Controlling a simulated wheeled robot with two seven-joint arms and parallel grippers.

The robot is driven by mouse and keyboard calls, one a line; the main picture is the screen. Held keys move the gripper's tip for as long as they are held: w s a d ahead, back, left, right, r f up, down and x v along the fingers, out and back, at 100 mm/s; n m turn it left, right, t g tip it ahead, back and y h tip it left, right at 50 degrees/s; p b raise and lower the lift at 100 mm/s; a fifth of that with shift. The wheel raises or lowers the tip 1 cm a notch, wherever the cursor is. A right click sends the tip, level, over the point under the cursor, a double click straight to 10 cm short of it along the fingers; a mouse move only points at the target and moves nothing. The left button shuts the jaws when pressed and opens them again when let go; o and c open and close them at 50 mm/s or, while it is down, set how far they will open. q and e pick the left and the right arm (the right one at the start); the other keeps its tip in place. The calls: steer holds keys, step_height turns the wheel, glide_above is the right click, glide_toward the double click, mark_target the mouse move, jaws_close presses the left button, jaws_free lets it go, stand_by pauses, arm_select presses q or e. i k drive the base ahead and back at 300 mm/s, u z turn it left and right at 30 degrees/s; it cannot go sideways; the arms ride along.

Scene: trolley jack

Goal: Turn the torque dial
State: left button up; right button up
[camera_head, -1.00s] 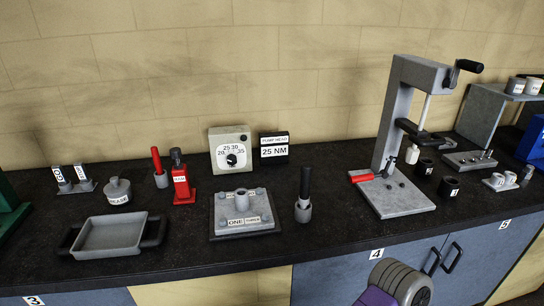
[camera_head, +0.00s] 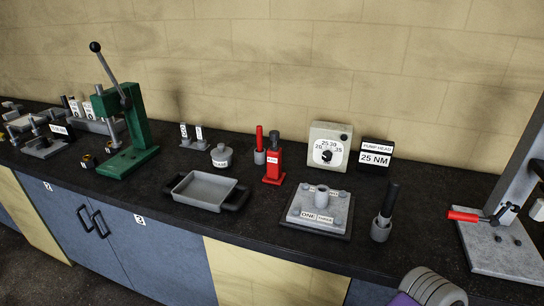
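The torque dial is a cream box (camera_head: 329,147) with a white face and a dark round knob (camera_head: 327,156). Numbers including 25, 30 and 35 are printed around the knob. It stands at the back of the dark bench against the wall. A black sign (camera_head: 375,156) reading "PUMP HEAD 25 NM" stands just right of it. No gripper fingers are in view. A grey ribbed and purple part at the bottom edge seems to be my own arm, well in front of the dial.
A grey plate with bolts (camera_head: 319,209) lies in front of the dial. A red bottle jack (camera_head: 273,163) stands left of it, and a dark-handled tool in a holder (camera_head: 384,216) to the right. A tray (camera_head: 205,190), green press (camera_head: 127,130) and grey press (camera_head: 507,235) share the bench (camera_head: 265,225).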

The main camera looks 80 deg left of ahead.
mark_target(326, 155)
steer(key=u, duration=2.15)
